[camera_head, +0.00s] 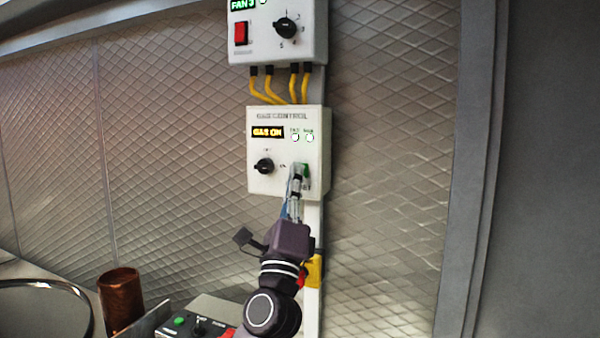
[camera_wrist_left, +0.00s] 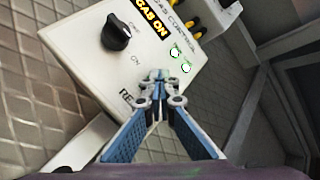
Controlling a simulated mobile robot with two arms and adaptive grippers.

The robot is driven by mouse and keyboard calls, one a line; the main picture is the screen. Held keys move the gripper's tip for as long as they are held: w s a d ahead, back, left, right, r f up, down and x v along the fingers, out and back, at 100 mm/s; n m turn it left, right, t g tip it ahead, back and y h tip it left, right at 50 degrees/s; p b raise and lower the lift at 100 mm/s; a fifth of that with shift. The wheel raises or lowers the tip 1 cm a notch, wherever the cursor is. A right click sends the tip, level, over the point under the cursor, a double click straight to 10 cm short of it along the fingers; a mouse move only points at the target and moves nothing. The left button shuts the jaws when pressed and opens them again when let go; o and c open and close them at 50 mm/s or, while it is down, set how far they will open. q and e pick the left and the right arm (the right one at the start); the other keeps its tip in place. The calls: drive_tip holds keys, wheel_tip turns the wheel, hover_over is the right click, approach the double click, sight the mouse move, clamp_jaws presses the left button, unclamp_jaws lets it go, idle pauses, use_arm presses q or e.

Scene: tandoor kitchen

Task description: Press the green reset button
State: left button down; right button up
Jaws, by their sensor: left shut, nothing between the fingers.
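The white gas control box (camera_head: 258,183) is mounted on the wall post, and its display reads "GAS ON". The green reset button (camera_head: 306,170) is at its lower right, partly covered by my left gripper (camera_head: 297,172). The gripper is shut and empty, with its tips at the button; I cannot tell whether they touch it. In the left wrist view the box (camera_wrist_left: 70,60) fills the upper left. The shut fingertips (camera_wrist_left: 158,80) are over its lower corner and hide the button. The right gripper is not in view.
A black knob (camera_head: 264,166) is left of the button. Above is a fan box (camera_head: 262,48) with a red switch, joined by yellow cables (camera_head: 262,92). Below are a copper cup (camera_head: 121,298) and a small panel with another green button (camera_head: 180,321). Quilted metal wall lies behind.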

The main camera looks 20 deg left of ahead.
use_arm(q)
drive_tip(key=shift+s, duration=0.1)
drive_tip(key=shift+s+d+p, duration=0.1)
drive_tip(key=shift+s+p, duration=0.2)
drive_tip(key=shift+s, duration=0.45)
drive_tip(key=shift+f, duration=0.1)
drive_tip(key=shift+s+d+p, duration=0.1)
drive_tip(key=shift+s+p, duration=0.8)
drive_tip(key=shift+s, duration=1.55)
